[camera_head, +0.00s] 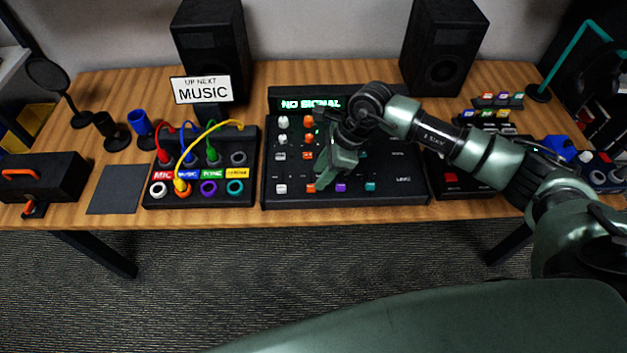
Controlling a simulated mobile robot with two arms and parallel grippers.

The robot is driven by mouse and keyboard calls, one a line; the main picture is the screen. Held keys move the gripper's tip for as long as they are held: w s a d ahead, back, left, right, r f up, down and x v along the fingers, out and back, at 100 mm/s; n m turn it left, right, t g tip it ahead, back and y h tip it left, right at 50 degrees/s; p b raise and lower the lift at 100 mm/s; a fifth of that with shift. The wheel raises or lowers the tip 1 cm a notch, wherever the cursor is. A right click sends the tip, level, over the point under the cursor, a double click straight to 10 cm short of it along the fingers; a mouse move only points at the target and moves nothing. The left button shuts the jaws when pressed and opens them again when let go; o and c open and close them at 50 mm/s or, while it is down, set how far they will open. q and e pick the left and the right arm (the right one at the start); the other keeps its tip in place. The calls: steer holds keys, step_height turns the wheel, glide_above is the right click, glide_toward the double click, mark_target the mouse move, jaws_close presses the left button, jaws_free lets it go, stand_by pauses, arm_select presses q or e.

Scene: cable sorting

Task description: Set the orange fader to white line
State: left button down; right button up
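The black mixer (400,190) sits mid-table with a lit "NO SIGNAL" display (311,104). Its bottom row has a white fader (281,189), an orange fader (311,188), a purple fader (341,187) and a teal fader (370,187). I cannot make out the white line. My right gripper (327,180) reaches in from the right and points down over the mixer, close beside the orange fader. Its finger gap and any contact are hard to see. My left gripper is out of view.
Left of the mixer is a patch box (248,190) with red, blue, green and yellow cables. A sign (201,89) reads "UP NEXT MUSIC". Two speakers (211,50) (441,45) stand behind. A dark mat (119,189) lies at left.

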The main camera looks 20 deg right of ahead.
mark_target(311, 186)
steer(key=x, duration=0.5)
steer(key=shift+p, duration=0.35)
steer(key=shift+c, duration=0.3)
steer(key=shift+r, duration=0.1)
jaws_close()
steer(key=shift+w+a, duration=0.1)
stand_by(0.6)
